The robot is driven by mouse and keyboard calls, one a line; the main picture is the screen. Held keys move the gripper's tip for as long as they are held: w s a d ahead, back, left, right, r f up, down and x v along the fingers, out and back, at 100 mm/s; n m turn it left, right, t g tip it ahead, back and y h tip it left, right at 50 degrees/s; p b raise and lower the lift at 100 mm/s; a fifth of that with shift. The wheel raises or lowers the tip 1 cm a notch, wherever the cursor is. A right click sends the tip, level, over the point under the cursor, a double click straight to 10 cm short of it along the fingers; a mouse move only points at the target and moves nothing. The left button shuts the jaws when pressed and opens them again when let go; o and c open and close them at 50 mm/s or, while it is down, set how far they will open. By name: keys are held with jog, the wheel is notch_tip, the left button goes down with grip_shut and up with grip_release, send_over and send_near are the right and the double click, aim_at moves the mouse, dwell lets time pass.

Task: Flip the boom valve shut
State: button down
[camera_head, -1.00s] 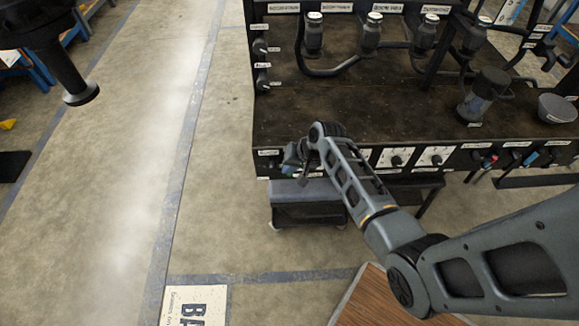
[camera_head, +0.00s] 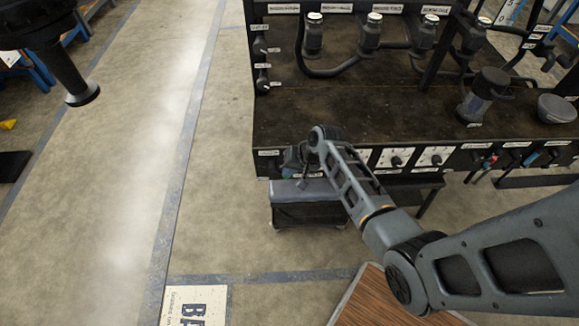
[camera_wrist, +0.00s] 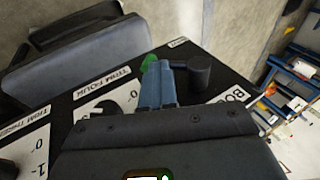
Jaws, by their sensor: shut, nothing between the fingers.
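My gripper (camera_wrist: 158,88) is shut and empty, its blue fingers together at the front edge of the dark bench. A dark cylindrical fitting with a short stem (camera_wrist: 197,72) sits just right of the fingers in the wrist view, beside a label that starts "BO" (camera_wrist: 236,96); it seems to be the boom valve. A small green piece (camera_wrist: 150,61) shows just beyond the fingertips; I cannot tell whether it belongs to the valve or whether the fingers touch it. In the head view my gripper (camera_head: 302,167) is at the panel's left end, where my wrist hides the valve.
Trim dials (camera_head: 396,158) line the panel right of my gripper, with red and blue levers further right. A dark wheeled case (camera_head: 308,205) stands below. Bottles and hoses stand on the bench (camera_head: 330,105).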

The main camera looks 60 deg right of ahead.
notch_tip(320, 180, down, 3)
jog(key=shift+r, duration=0.2)
jog(key=shift+w, duration=0.1)
dwell(0.5)
dwell(0.4)
